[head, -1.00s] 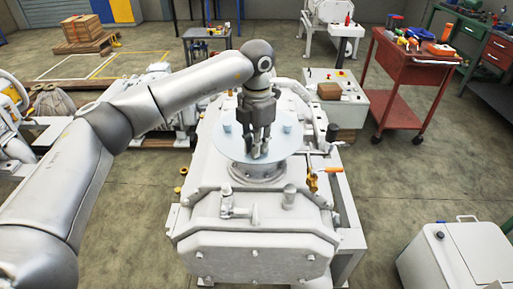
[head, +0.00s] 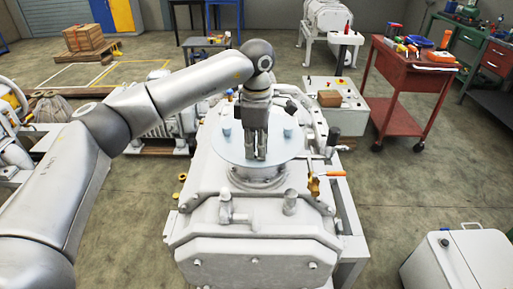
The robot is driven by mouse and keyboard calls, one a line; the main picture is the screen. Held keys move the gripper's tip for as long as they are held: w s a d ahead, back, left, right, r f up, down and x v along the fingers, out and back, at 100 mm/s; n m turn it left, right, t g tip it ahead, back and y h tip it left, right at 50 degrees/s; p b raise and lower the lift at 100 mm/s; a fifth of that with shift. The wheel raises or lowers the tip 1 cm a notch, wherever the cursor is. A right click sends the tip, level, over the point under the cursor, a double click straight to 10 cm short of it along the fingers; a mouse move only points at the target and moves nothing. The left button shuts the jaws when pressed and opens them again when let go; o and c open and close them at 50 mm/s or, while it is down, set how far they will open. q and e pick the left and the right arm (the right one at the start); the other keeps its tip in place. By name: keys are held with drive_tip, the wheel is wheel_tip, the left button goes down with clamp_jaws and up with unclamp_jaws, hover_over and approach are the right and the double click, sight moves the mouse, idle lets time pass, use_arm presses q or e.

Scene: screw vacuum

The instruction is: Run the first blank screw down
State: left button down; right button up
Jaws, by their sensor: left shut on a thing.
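The blank (head: 232,152) is a round pale disc lying flat on the flange (head: 258,176) on top of the white pump (head: 215,180). Two pale blue screw heads show on it, one on the left (head: 227,133) and one on the right (head: 288,132). My left gripper (head: 255,157) points straight down at the near edge of the blank, in the head view. Its fingers are shut on a screw there, which they mostly hide. My right gripper is not in view.
An orange-handled tool (head: 331,173) and a brass valve (head: 314,185) sit on the pump's right side. A red tool cart (head: 408,85) stands at the back right. A white box (head: 460,262) stands on the floor at the front right.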

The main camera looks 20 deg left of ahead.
sight(256, 153)
use_arm(q)
drive_tip(key=shift+w+r+m, duration=0.1)
drive_tip(key=shift+r+m, duration=0.05)
drive_tip(key=shift+m, duration=0.35)
drive_tip(key=c, duration=1.4)
unclamp_jaws()
wheel_tip(256, 153, up, 12)
drive_tip(key=shift+f, duration=0.1)
